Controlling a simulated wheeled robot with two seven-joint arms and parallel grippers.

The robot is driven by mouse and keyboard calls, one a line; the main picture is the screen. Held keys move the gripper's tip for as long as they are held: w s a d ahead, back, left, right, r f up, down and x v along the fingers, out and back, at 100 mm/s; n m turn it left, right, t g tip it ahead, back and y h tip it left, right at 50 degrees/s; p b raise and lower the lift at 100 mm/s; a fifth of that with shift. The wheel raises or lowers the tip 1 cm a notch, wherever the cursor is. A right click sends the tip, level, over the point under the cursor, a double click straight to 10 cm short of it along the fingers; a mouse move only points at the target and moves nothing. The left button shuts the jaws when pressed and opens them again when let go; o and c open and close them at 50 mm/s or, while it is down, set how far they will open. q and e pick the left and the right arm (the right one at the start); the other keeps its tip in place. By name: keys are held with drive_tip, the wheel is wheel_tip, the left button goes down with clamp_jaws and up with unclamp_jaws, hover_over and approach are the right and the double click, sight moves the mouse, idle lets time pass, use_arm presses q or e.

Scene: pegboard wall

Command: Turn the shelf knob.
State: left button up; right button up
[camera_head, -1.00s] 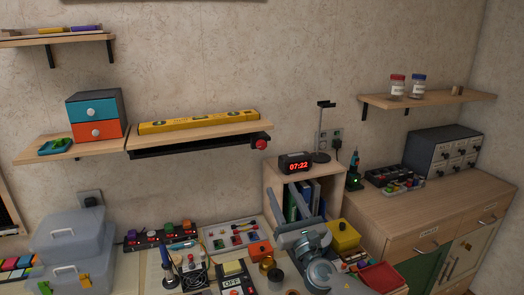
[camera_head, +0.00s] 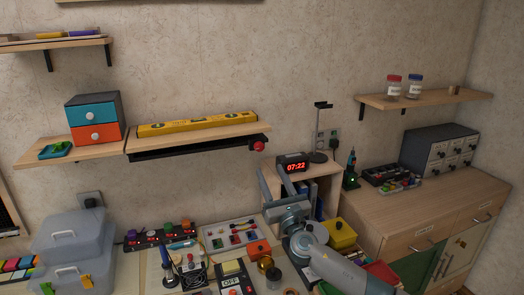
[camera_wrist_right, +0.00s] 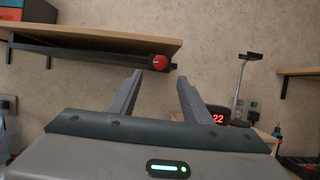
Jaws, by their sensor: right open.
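The red shelf knob (camera_head: 259,146) sits at the right end of the dark bar under the middle wooden shelf (camera_head: 190,137). In the right wrist view the knob (camera_wrist_right: 159,62) shows just beyond the left finger's tip. My right gripper (camera_head: 269,168) is open and empty, its fingers pointing up just below and slightly right of the knob. In the right wrist view the gripper (camera_wrist_right: 161,73) has its two grey fingers spread, apart from the knob as far as I can tell. My left gripper is not in view.
A digital clock (camera_head: 292,162) stands on a wooden cubby close to the right finger. A yellow level (camera_head: 197,124) lies on the shelf. A yellow box (camera_head: 341,234) and a soldering iron stand with other tools on the bench below. The wall above the clock is clear.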

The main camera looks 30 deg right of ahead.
sight(260, 149)
drive_tip(key=p+x, duration=0.2)
drive_tip(key=x, duration=0.7)
drive_tip(key=shift+w+d, duration=0.15)
drive_tip(key=c, duration=1.1)
